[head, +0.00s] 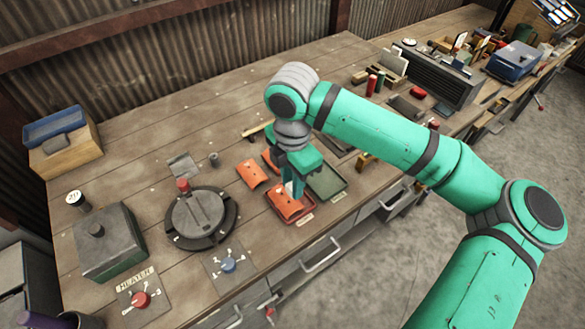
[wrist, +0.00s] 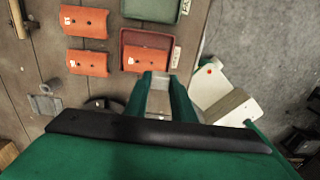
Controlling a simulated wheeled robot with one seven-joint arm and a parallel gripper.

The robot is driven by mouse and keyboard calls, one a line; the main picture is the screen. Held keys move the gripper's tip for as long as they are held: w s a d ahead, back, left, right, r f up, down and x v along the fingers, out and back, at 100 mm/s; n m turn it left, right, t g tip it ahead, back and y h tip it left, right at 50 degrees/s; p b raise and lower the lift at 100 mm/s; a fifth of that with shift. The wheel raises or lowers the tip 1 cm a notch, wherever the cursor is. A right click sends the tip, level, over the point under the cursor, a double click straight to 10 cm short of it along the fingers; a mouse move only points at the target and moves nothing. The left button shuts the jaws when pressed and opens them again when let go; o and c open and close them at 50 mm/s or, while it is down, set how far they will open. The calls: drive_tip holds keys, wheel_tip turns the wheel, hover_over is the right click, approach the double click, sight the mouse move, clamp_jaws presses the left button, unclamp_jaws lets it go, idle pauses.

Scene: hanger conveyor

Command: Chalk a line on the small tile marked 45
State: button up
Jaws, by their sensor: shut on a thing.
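My gripper (head: 294,178) points down over the red tray (head: 270,193) and is shut on a small pale piece (wrist: 158,102) that looks like the chalk. One orange tile (head: 284,203) lies in that tray, just below my fingertips; in the wrist view it (wrist: 147,58) is directly ahead of the fingers (wrist: 158,80). A second orange tile (head: 252,173) lies on the bench to the left. A third (wrist: 83,20) lies beside it, partly hidden behind my gripper in the head view. The tiles bear small white marks too small to read. I cannot tell whether the chalk touches the tile.
A green tray (head: 327,184) stands right of the red one. A round dark plate with a red knob (head: 200,215), a grey-green box (head: 108,240) and dials stand to the left. Drawers with handles (head: 322,255) run below the bench's front edge. Bare bench lies behind the tiles.

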sight(293, 208)
drive_tip(key=shift+w+f, duration=0.1)
drive_tip(key=shift+f, duration=0.1)
drive_tip(key=shift+s+f, duration=0.2)
drive_tip(key=shift+f, duration=1.1)
drive_tip(key=shift+d+f, duration=0.1)
drive_tip(key=shift+f, duration=1.2)
drive_tip(key=shift+f, duration=0.7)
drive_tip(key=shift+w, duration=0.2)
drive_tip(key=shift+w+a, duration=0.5)
drive_tip(key=shift+s+d, duration=0.1)
drive_tip(key=shift+s, duration=0.05)
drive_tip(key=shift+s+d, duration=0.4)
drive_tip(key=shift+s, duration=0.1)
drive_tip(key=shift+f, duration=0.1)
